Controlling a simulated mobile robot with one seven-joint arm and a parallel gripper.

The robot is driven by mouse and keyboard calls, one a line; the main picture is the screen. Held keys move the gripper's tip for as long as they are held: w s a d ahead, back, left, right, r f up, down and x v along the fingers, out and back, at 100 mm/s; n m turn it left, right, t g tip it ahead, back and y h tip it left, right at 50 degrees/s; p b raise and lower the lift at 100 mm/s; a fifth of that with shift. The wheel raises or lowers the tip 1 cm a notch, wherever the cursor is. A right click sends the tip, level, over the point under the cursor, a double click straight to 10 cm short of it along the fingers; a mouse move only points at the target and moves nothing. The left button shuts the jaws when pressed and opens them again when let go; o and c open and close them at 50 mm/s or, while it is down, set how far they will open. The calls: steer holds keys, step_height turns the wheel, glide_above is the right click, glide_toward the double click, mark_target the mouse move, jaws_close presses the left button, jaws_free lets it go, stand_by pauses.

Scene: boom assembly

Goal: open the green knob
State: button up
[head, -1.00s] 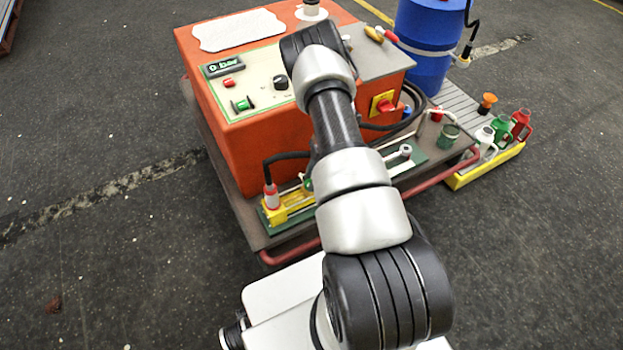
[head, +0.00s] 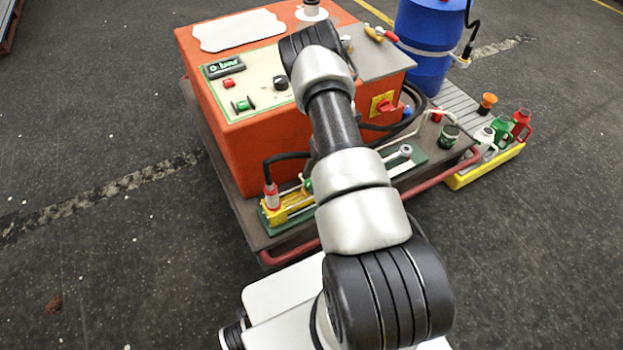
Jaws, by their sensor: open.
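A green knob (head: 243,104) with dark sides sits on the pale control panel (head: 262,62) of the orange machine, at the panel's lower left. A red button (head: 229,83) and a black dial (head: 281,83) are on the same panel. Another small green part (head: 308,184) shows beside the yellow block (head: 288,204) low in front of the machine, partly covered by my arm. My arm reaches up over the machine's front.
The orange machine (head: 260,150) stands on a cart with a red rail (head: 440,181). A red switch on a yellow plate (head: 383,104) is on its right face. A blue barrel (head: 427,40) and a yellow tray (head: 487,166) with bottles are at right. The floor at left is clear.

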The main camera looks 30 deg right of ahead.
steer(key=p+v, duration=0.3)
steer(key=v, duration=1.4)
steer(key=shift+a+r, duration=0.15)
steer(key=shift+a, duration=0.05)
